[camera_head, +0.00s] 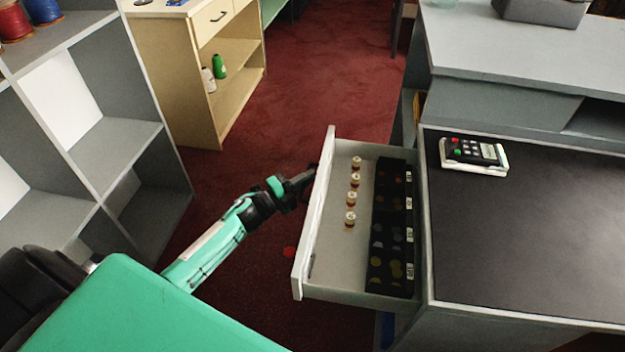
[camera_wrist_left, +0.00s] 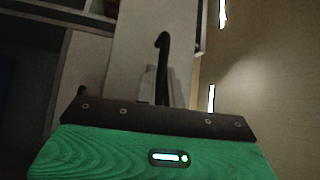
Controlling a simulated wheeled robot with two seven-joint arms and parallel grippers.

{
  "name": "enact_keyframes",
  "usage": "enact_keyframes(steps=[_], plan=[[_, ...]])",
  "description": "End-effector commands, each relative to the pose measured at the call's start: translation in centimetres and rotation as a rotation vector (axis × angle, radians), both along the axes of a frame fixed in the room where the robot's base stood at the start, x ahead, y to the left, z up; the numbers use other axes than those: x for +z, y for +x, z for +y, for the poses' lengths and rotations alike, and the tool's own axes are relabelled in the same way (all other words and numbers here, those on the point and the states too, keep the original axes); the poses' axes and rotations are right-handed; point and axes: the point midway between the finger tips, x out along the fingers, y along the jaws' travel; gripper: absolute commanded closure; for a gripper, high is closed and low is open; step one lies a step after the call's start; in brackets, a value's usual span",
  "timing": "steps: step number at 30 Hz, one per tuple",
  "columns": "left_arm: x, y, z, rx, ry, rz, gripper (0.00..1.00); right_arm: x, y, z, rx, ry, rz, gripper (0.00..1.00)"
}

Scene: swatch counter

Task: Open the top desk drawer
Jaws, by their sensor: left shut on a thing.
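The top desk drawer (camera_head: 338,258) is pulled well out of the desk (camera_head: 520,250) on its left side, and its inside shows from above. My left gripper (camera_head: 308,178) is at the outer face of the drawer front (camera_head: 312,222), shut on the dark handle there. The handle (camera_wrist_left: 162,62) shows in the left wrist view as a dark curved bar, with the gripper's fingers around its lower part. In the head view the gripper mostly hides the handle. My right gripper is not in view.
In the drawer lie several small spools (camera_head: 353,180) and a black tray (camera_head: 378,205) with coloured discs. A keypad device (camera_head: 474,154) lies on the desk top. Grey shelving (camera_head: 120,135) stands at left, a wooden cabinet (camera_head: 195,90) behind. Red floor (camera_head: 320,80) is open between.

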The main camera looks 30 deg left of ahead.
Motion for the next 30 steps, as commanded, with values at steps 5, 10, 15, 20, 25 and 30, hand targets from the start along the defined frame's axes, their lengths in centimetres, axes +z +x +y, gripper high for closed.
enact_keyframes(steps=[5,10,15,20,25,30], plan=[[-0.1,-0.1,0.0,0.001,0.000,0.002,1.00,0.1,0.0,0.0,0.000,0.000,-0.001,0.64],[-0.1,-0.1,0.0,0.001,0.000,0.002,0.80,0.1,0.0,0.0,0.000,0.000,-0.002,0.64],[-0.1,0.0,0.0,0.000,0.000,0.001,0.69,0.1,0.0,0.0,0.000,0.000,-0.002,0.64],[-0.1,0.0,0.0,0.000,0.000,0.001,0.69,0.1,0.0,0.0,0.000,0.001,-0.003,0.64],[-0.3,-0.9,0.5,0.002,0.000,0.003,0.69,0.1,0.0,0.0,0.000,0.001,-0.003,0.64],[-0.7,-3.3,1.8,0.000,0.000,0.005,0.69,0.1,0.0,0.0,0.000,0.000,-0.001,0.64]])
